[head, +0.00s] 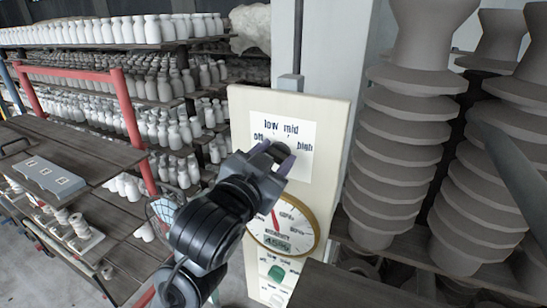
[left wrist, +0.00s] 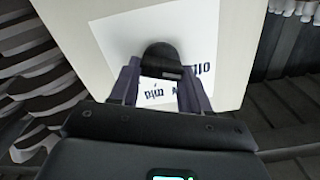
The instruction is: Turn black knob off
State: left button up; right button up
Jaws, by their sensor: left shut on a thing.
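The black knob (head: 277,147) sits on a white label sheet on a cream panel (head: 338,120). The label reads off, low, mid and high around the knob. My left gripper (head: 275,154) is shut on the knob, one purple finger on each side. In the left wrist view the knob (left wrist: 159,55) shows between the fingers (left wrist: 158,78), with upside-down lettering below it. The fingers and hand hide part of the knob, so I cannot tell which word it points to. My right gripper is not in view.
Below the knob the panel carries a round gauge (head: 299,222) with a red needle, and a green knob (head: 276,274). Tall ribbed grey stacks (head: 395,150) stand close on the right. Shelves of white bottles (head: 150,90) and a workbench (head: 70,150) lie left.

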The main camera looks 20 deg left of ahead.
pick_arm(q)
jog(key=o, duration=1.1)
jog(key=shift+c, duration=0.2)
jog(key=shift+s, duration=0.45)
jog(key=s+b, duration=0.2)
jog(key=s, duration=0.8)
jog(key=shift+a+b, duration=0.35)
jog(key=shift+a, duration=0.05)
jog(key=shift+w, duration=0.1)
